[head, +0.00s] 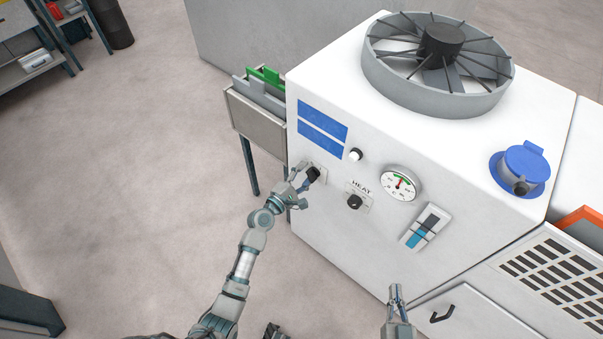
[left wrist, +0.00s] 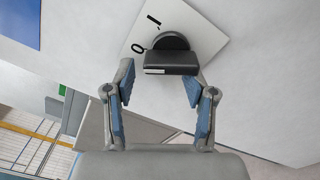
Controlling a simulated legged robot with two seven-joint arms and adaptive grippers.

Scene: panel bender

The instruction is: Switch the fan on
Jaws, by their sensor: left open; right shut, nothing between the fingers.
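The fan (head: 437,62) is a grey ring with dark spokes on top of the white machine cabinet (head: 340,85). A black rotary knob (head: 313,174) sits on a small white plate at the left of the cabinet's front. The left wrist view shows this knob (left wrist: 172,58) on its plate (left wrist: 205,38) with "0" and "I" marks. My left gripper (head: 301,185) is open at the knob; in the wrist view its blue-padded fingers (left wrist: 158,100) stand on either side of the knob's lower part. Contact cannot be told. My right gripper (head: 396,292) is shut and empty, low in front of the cabinet.
A HEAT knob (head: 355,202), a round gauge (head: 400,183), a white button (head: 355,155) and a level indicator (head: 426,227) share the front panel. A grey bin (head: 255,113) stands at the cabinet's left.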

